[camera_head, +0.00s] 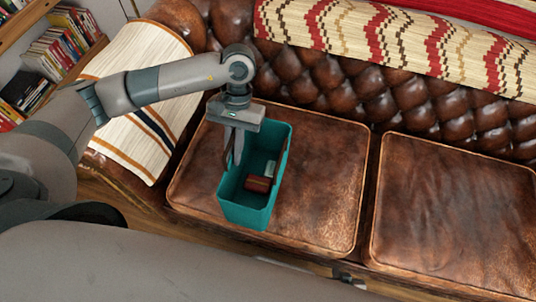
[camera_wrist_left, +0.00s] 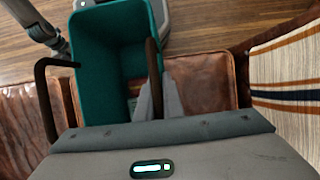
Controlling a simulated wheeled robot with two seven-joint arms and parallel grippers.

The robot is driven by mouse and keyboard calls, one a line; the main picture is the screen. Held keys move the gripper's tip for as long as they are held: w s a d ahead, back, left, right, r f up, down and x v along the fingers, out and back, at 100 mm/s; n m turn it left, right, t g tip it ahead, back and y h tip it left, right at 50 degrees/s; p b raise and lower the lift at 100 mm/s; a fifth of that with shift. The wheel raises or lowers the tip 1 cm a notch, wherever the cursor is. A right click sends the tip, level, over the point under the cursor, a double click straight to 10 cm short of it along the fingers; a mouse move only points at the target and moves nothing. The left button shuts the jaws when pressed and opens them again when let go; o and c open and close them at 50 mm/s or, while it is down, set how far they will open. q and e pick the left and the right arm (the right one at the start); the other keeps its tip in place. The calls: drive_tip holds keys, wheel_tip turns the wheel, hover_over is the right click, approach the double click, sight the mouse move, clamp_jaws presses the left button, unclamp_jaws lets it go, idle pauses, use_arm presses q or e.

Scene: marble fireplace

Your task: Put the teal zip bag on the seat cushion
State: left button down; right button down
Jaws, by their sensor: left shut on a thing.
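A teal open-topped bag (camera_head: 252,212) with boxy sides and dark brown handles is over the front of the left seat cushion (camera_head: 325,180). It also shows in the left wrist view (camera_wrist_left: 98,60). No zip shows on it. A red-brown item and a small pale item lie inside. My left gripper (camera_head: 237,160) points down at the bag's left side. Its fingers (camera_wrist_left: 160,98) are shut on a brown handle (camera_wrist_left: 153,72) of the bag. I cannot tell whether the bag's bottom touches the cushion. My right gripper is not in view.
A second brown leather seat cushion (camera_head: 455,210) to the right is bare. A striped throw (camera_head: 130,95) covers the sofa's left arm, and a patterned one (camera_head: 400,40) lies along the backrest. Bookshelves (camera_head: 55,50) stand at the far left.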

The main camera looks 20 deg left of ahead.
use_arm(q)
drive_tip(key=shift+a, duration=0.2)
use_arm(e)
drive_tip(key=shift+a, duration=0.2)
use_arm(q)
drive_tip(key=shift+w+d, duration=0.1)
